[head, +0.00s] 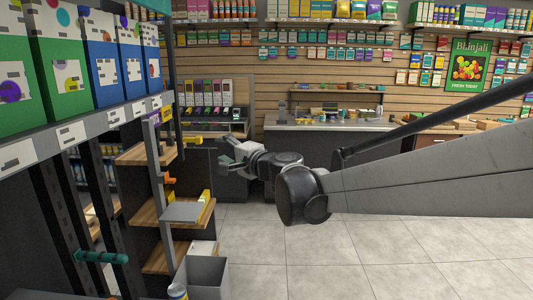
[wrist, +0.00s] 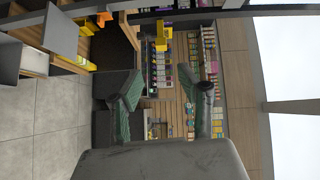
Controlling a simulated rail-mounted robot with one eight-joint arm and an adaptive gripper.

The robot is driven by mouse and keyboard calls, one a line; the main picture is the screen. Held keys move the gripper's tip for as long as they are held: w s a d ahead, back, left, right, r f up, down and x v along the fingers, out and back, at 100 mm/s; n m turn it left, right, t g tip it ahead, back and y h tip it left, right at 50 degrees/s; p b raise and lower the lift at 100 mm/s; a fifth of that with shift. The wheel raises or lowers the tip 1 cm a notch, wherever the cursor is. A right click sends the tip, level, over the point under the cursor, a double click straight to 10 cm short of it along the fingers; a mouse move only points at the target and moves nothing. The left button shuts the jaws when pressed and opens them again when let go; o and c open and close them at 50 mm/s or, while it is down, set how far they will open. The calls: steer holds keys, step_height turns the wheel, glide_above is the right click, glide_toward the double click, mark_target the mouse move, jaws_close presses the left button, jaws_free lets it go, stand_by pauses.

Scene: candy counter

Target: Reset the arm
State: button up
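My arm reaches in from the right of the head view, with my gripper (head: 226,152) near the middle, pointing left toward the wooden shelves. In the wrist view my gripper (wrist: 165,88) shows its two green-padded fingers spread well apart. Only distant shelves and the counter show between the fingers, and I see nothing held. My gripper hangs in free air over the aisle and appears to touch nothing.
A wooden shelf rack (head: 150,205) with a grey post stands left of my gripper. A yellow part (head: 192,141) sticks out near the gripper. A grey bin (head: 207,275) stands below. A counter (head: 330,124) is at the back. The tiled floor (head: 330,250) is clear.

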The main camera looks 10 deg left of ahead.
steer(key=s+d+f+n+g+h, duration=0.1)
steer(key=s+d+f+h, duration=0.3)
steer(key=s+d, duration=0.7)
steer(key=s+d+f+n+g+h, duration=0.2)
steer(key=s+d+f+n+h, duration=0.2)
steer(key=s+d+f, duration=0.4)
steer(key=s+d+f+n+g+h, duration=0.1)
steer(key=s+d+f+h, duration=0.4)
steer(key=s+d, duration=1.1)
steer(key=d+f+n, duration=0.1)
steer(key=d, duration=0.3)
steer(key=shift+d, duration=0.4)
